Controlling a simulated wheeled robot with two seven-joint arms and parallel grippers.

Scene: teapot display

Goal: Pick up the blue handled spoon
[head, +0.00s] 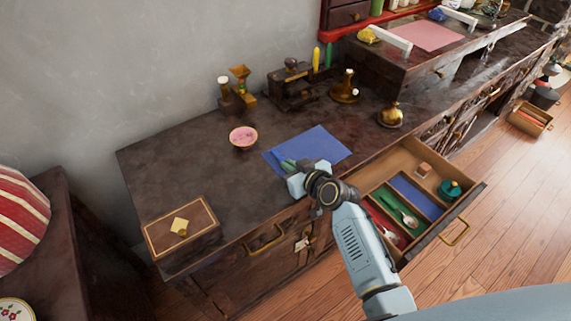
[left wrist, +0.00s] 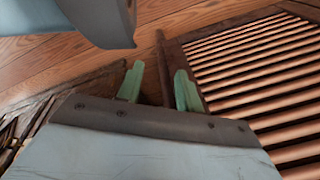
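My right gripper (head: 285,164) is low over the near left part of a blue mat (head: 323,145) on the dark counter. Its green fingertips look close together, and I cannot tell whether anything is between them. I see no clearly blue-handled spoon; the gripper may hide one on the mat. A spoon with a pale bowl (head: 410,221) lies in the green compartment of the open drawer; its handle colour is unclear. The drawer's blue compartment (head: 417,198) looks empty. My left gripper (left wrist: 158,88) shows in the left wrist view, with its green fingers apart and nothing between them.
The open drawer (head: 467,205) juts out right of my right arm, with a teal pot (head: 450,190) inside. A pink-filled bowl (head: 243,137) stands left of the mat. A wooden box (head: 180,226) stands at the counter's left end. A slatted panel (left wrist: 260,75) is near my left gripper.

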